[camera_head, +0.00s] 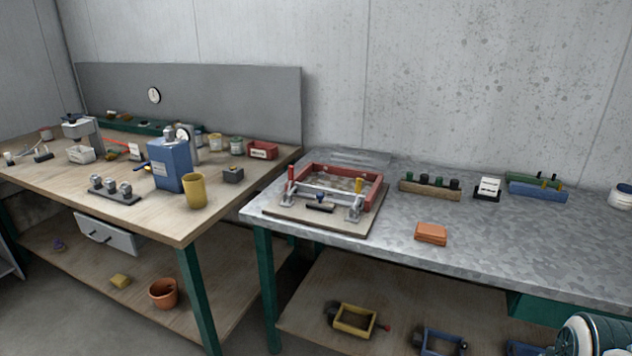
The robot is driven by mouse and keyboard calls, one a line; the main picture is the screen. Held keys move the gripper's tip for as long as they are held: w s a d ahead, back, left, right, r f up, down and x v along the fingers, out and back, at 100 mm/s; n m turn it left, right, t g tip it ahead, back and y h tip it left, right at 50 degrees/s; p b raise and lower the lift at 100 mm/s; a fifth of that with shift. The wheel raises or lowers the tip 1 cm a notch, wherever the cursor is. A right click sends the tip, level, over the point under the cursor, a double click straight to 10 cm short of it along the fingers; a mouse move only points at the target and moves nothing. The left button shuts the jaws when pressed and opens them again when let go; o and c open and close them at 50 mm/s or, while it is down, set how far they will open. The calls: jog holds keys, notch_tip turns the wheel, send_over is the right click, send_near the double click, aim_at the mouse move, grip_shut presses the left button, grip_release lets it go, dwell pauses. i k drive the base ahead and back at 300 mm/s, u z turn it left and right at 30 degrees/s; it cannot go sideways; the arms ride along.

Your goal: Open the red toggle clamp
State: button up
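The red toggle clamp (290,187) is at the left front corner of a fixture on the metal-topped table. Its red handle stands roughly upright above a small grey metal base. It looks small here, and I cannot tell whether its arm presses on the part. A yellow-handled clamp (356,205) is at the right front of the same fixture. A small blue-topped piece (320,197) sits between them. A red frame (372,192) borders the fixture, which rests on a flat base plate (300,224).
An orange block stack (431,234) lies right of the fixture. A rack of dark and green pieces (430,188) stands behind it. The front of the metal table (510,248) is mostly clear. A wooden bench (150,222) with a blue device (168,166) and yellow cup (195,191) adjoins left.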

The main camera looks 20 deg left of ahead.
aim_at(290, 168)
jog(key=k, duration=0.55)
jog(key=u, duration=0.8)
jog(key=i, duration=1.75)
jog(key=z, duration=0.65)
